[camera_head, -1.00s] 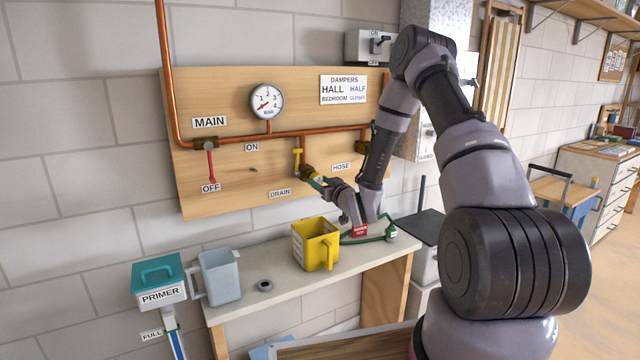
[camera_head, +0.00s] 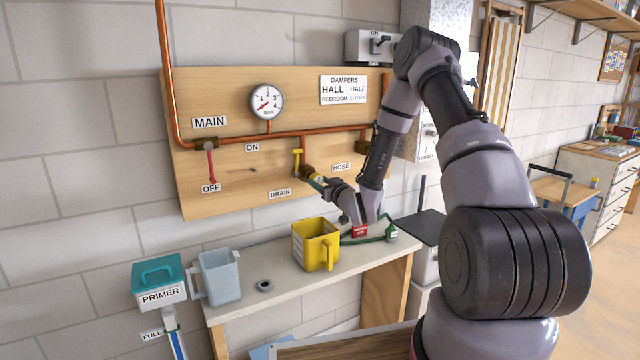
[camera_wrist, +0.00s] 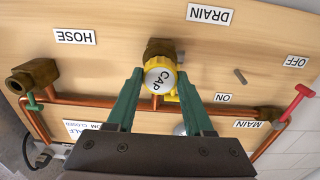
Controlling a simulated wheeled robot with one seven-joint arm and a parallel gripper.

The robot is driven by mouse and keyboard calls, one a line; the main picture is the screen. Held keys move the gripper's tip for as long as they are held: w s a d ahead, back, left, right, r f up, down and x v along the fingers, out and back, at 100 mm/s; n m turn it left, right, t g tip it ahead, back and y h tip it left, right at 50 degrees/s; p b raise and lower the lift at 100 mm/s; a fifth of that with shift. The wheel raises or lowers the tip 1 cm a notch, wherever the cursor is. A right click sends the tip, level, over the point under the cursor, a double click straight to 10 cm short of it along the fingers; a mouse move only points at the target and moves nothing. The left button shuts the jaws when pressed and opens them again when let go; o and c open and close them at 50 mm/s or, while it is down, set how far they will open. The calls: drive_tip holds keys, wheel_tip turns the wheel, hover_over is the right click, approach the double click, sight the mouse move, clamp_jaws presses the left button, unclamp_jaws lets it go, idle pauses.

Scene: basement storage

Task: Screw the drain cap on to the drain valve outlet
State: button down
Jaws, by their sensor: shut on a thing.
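The yellow drain cap (camera_wrist: 158,78), with CAP on its face, sits in front of the brass drain valve outlet (camera_wrist: 156,46) in the wrist view. The face lettering is tilted. My gripper (camera_wrist: 160,85) is shut on the cap, one green finger on each side. The cap covers the outlet's mouth, so I cannot tell how far the threads engage. In the head view my gripper (camera_head: 320,182) reaches the outlet (camera_head: 307,170) from the lower right. The yellow drain valve handle (camera_head: 297,160) stands just above it, below the copper pipe.
The green hose (camera_head: 368,238) lies at right. The red MAIN handle (camera_head: 210,164) hangs at left; the gauge (camera_head: 266,101) is above.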

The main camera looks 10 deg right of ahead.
drive_tip(key=shift+x, duration=1.2)
drive_tip(key=shift+c, duration=1)
unclamp_jaws()
drive_tip(key=v, duration=1)
drive_tip(key=shift+s, duration=0.4)
drive_tip(key=shift+d, duration=0.1)
drive_tip(key=shift+w+r, duration=0.1)
drive_tip(key=shift+r, duration=0.05)
